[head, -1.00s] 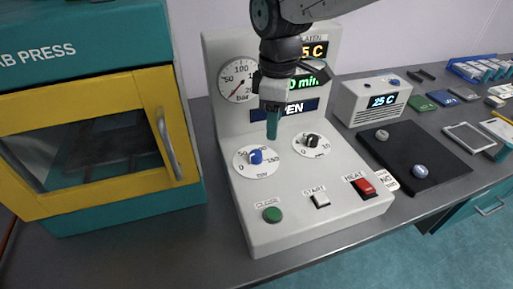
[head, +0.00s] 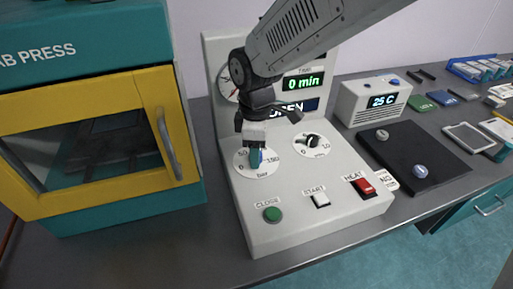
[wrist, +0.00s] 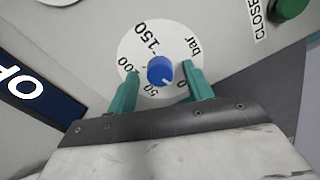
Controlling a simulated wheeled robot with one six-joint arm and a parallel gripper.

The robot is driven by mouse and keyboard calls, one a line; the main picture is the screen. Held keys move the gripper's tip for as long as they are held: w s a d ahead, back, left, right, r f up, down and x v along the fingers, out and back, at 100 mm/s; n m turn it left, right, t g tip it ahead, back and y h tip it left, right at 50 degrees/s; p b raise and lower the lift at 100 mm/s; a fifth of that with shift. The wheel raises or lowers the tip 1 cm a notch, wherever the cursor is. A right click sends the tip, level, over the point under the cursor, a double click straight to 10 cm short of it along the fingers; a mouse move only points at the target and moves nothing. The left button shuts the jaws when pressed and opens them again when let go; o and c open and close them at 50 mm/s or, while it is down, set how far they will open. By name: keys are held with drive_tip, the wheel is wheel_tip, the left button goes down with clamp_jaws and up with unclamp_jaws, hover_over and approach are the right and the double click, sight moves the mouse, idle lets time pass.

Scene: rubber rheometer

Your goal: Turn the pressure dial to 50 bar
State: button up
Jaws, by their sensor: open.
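The pressure dial is a blue knob (wrist: 160,70) on a round white scale plate (wrist: 148,45) marked 0, 50, 100, 150 and bar. In the wrist view the knob sits between the two teal fingers of my open gripper (wrist: 161,72), with a gap visible on both sides. In the head view my gripper (head: 256,157) is down over the scale plate (head: 243,168) and hides most of the knob. The pressure gauge (head: 223,84) behind is mostly covered by my arm.
The black timer knob (head: 312,140) stands just right of the dial. The green CLOSE button (head: 271,214), white START button (head: 320,200) and red HEAT switch (head: 364,187) lie in front. The yellow-framed press door (head: 95,150) is at the left.

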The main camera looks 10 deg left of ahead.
drive_tip(key=c, duration=1)
drive_tip(key=shift+o, duration=0.2)
drive_tip(key=m, duration=0.6)
drive_tip(key=shift+r+m, duration=0.1)
drive_tip(key=shift+m, duration=0.3)
drive_tip(key=m, duration=0.6)
drive_tip(key=shift+w+m, duration=0.1)
drive_tip(key=shift+m, duration=0.5)
drive_tip(key=o, duration=1)
drive_tip(key=shift+c, duration=0.2)
